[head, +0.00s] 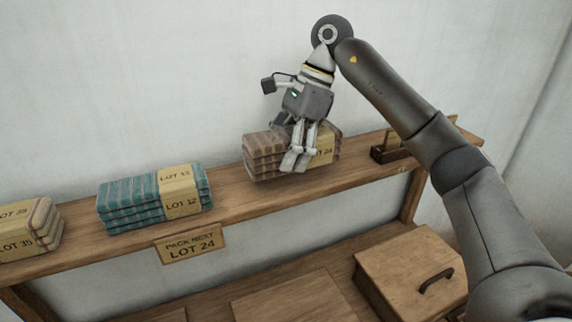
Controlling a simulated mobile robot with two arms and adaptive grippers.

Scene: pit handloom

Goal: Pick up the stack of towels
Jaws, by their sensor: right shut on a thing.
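A brown striped stack of towels (264,158) with a cream paper band, its number ending in 24, is at the right part of the wooden shelf (232,198). My right gripper (298,158) reaches down over it from above and is shut on it, its fingers covering part of the front and the band. I cannot tell whether the stack rests on the shelf or is slightly above it. My left gripper is not in view.
A teal stack (130,203) banded LOT 12 and a beige stack (45,222) stand to the left. A sign (190,244) reads PACK NEXT LOT 24. A small wooden item (397,149) is right of the brown stack. A handled wooden box (395,262) sits below.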

